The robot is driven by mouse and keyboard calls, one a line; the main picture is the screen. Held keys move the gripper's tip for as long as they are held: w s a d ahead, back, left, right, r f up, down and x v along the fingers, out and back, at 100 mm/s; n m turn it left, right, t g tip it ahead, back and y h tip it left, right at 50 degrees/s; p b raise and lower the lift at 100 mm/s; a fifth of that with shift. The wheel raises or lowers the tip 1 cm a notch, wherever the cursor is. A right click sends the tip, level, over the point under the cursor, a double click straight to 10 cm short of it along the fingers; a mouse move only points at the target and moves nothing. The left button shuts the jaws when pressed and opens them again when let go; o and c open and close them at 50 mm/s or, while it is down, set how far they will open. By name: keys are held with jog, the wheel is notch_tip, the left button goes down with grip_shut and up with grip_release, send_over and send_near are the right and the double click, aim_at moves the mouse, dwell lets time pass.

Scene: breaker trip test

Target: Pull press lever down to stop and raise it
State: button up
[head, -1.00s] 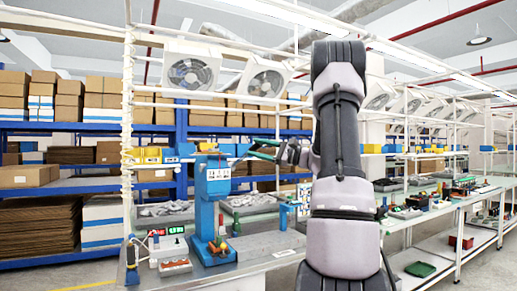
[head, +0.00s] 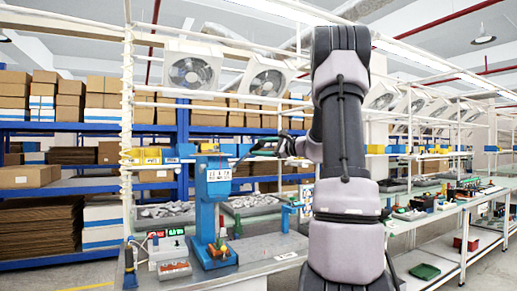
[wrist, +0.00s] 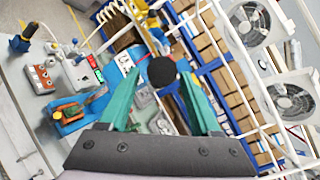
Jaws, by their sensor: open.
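The blue press (head: 208,213) stands on the bench at the left, with a white label on its head. In the wrist view its blue base (wrist: 70,125) shows at lower left. A round black knob (wrist: 161,72), which looks like the end of the press lever, lies between the green fingertips of my gripper (wrist: 160,76). Gaps show on both sides of the knob, so the fingers are open around it and do not clamp it. In the head view my gripper (head: 262,147) is at the right of the press head, small and dark. The lever rod is mostly hidden in the wrist view.
A red and green display (head: 167,233) and a small box with red buttons (head: 174,269) stand left of the press. An orange and green tool lies on the press base. Shelves with boxes (head: 60,175) stand behind.

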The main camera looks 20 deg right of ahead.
jog(key=shift+w+a, duration=0.4)
jog(key=shift+w, duration=0.2)
grip_shut()
dwell(1.1)
